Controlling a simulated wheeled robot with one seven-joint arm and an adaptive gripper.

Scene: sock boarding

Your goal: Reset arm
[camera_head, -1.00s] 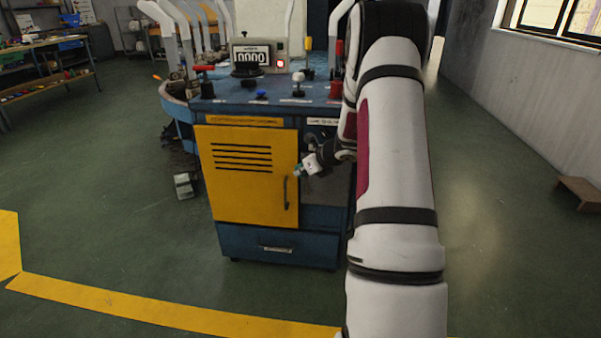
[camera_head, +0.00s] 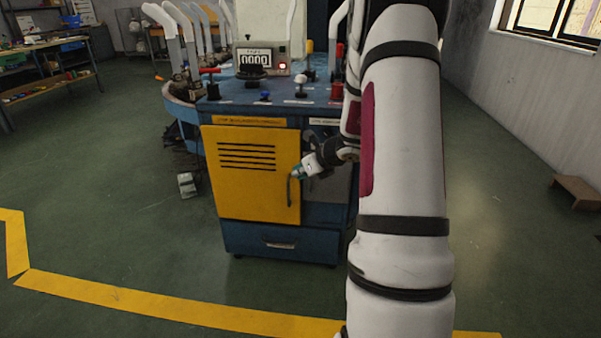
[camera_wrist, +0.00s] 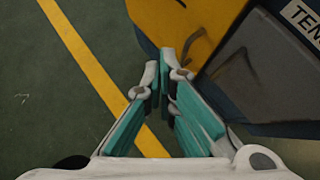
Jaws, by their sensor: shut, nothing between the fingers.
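I cannot tell whether the fingers touch the door. My white arm covers the right side of the cabinet in the head view.
A wooden stool (camera_head: 578,190) is at the right wall. Green floor is clear in front, with yellow floor tape (camera_head: 150,302).

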